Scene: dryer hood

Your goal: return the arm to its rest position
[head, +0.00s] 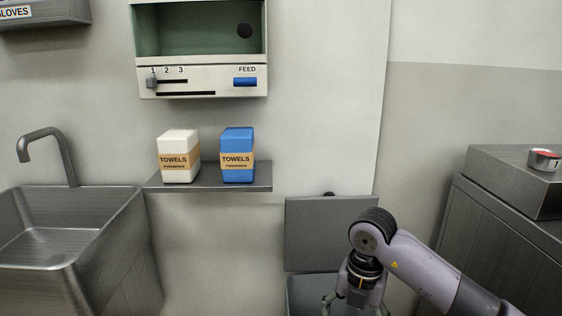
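My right arm comes in from the lower right and bends down at a dark-ringed joint. My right gripper (356,309) hangs from it at the bottom edge of the head view, in front of a grey bin (304,295). Its finger links spread apart to both sides, so it looks open. The fingertips are cut off by the frame edge, and I see nothing held. My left arm and gripper are not in view.
The bin's grey lid (315,235) stands raised against the wall. A white towel pack (179,144) and a blue one (238,144) stand on a shelf (205,187) below the dispenser (215,82). A sink (90,225) is left; a steel cabinet (500,240) stands right.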

